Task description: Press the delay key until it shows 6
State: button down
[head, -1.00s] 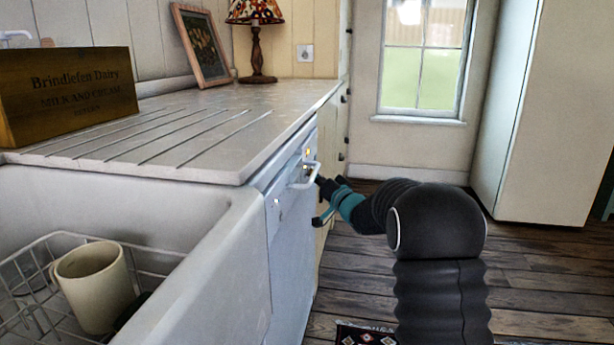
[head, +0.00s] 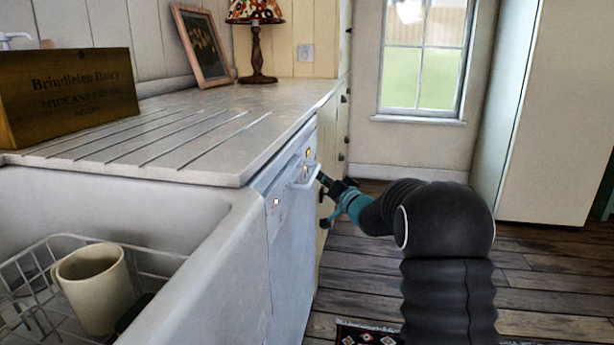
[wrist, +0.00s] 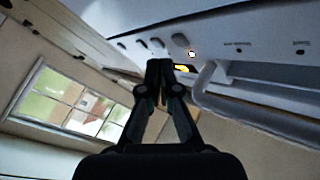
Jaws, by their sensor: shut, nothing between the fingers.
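The white dishwasher (head: 290,240) stands under the counter, its control panel (head: 306,150) along the top of its front. In the wrist view the panel carries several dark oval keys (wrist: 157,43) and a small lit spot (wrist: 192,54). A yellow-lit display (wrist: 182,68) is partly hidden behind my fingertips; its digit cannot be read. I cannot tell which key is the delay key. My gripper (head: 322,178) is shut and empty, in front of the panel near the handle. Its fingertips (wrist: 160,66) overlap the panel's lower edge in the wrist view; contact cannot be told.
The white bar handle (head: 303,178) sticks out from the dishwasher front, close beside my gripper. The grooved counter (head: 240,105) lies above. A sink with a wire rack and a cream mug (head: 95,288) is at the left.

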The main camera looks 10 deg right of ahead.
jog(key=d, duration=0.1)
jog(key=s+d, duration=0.1)
jog(key=d, duration=0.3)
jog(key=shift+s+p, duration=0.3)
jog(key=shift+p, duration=0.1)
jog(key=shift+a, duration=0.1)
